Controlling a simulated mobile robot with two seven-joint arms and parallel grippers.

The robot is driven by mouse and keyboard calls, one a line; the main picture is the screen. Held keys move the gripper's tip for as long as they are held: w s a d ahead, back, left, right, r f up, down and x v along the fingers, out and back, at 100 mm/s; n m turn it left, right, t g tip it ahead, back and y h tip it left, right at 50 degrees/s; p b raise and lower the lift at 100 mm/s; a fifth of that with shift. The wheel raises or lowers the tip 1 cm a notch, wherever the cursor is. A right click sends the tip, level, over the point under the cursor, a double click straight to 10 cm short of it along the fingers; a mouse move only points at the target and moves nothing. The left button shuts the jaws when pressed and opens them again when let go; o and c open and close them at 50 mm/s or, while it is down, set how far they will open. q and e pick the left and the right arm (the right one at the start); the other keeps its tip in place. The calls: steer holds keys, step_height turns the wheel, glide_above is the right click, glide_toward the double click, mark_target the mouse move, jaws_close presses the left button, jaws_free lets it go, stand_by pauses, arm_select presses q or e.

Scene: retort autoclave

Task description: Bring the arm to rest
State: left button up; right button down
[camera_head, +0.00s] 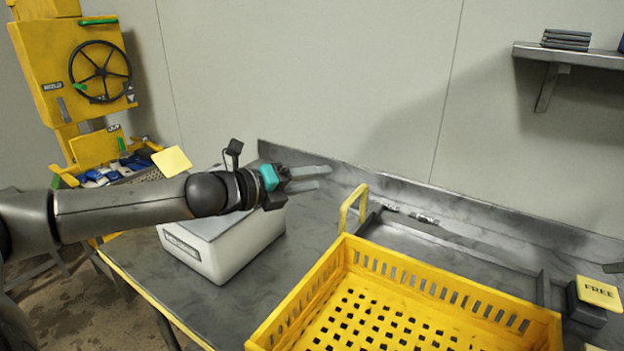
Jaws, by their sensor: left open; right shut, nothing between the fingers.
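My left arm (130,206) reaches in from the left edge, stretched out nearly level. My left gripper (316,178) has a teal part at its base and two grey fingers that point right. The fingers are apart and nothing shows between them. In the picture the gripper appears above the metal table, with the white box behind and below the wrist. I cannot tell its exact height. My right gripper cannot be made out in this view.
A white box (225,252) with a grey lid stands on the metal table (160,273). An empty yellow crate (402,270) fills the front. A "FREE" sign (598,292) is at right. A yellow machine (55,78) with a handwheel (100,71) and a wall shelf (575,54) stand behind.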

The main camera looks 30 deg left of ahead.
steer(key=shift+r, duration=0.3)
